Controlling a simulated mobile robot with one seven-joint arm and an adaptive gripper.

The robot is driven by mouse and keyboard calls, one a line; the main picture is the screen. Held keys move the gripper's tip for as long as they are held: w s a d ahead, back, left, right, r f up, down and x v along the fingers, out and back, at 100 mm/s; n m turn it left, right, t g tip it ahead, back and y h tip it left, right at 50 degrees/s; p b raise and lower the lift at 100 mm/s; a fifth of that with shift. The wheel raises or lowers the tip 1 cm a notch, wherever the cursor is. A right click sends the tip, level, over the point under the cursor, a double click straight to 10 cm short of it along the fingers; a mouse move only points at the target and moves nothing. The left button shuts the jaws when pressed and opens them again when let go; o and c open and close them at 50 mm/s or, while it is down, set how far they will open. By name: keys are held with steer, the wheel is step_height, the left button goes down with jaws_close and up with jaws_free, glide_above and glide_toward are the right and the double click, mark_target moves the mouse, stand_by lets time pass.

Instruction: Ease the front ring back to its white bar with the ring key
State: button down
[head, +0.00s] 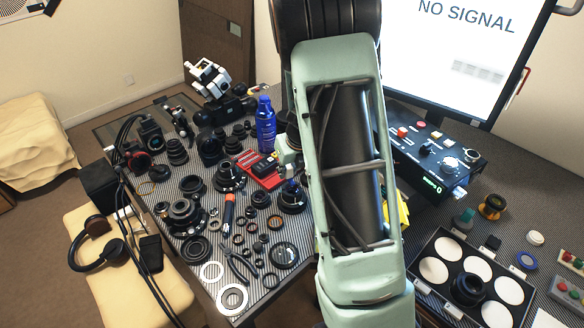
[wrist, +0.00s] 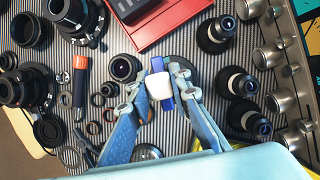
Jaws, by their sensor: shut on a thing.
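My gripper (wrist: 159,82) is shut on the ring key (wrist: 161,88), a blue bar with a white block at its middle, held between the two pale blue fingers. In the wrist view the key covers most of a dark round lens part (wrist: 190,66) below it. In the head view a lens on a dark round base (head: 292,199) stands below the key's blue end. The front ring and its white bar cannot be made out, and I cannot tell whether the key touches the ring. My arm hides part of the bench in the head view.
A red tray (wrist: 165,22) lies just beyond the gripper. A blue bottle (head: 265,124) stands behind it. Several lenses, loose rings and an orange-handled screwdriver (head: 229,210) crowd the striped mat on the left. A control box (head: 432,150) and a case of white discs (head: 470,275) stand right.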

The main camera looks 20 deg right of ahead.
mark_target(293, 172)
steer(key=shift+s+d+f+m+h, duration=0.15)
steer(key=shift+d+m+h, duration=0.15)
steer(key=shift+d+m, duration=0.35)
step_height(293, 172, down, 3)
steer(key=b, duration=0.3)
steer(key=shift+r, duration=0.2)
steer(key=shift+f+b, duration=0.3)
steer(key=shift+f, duration=0.55)
stand_by(1.3)
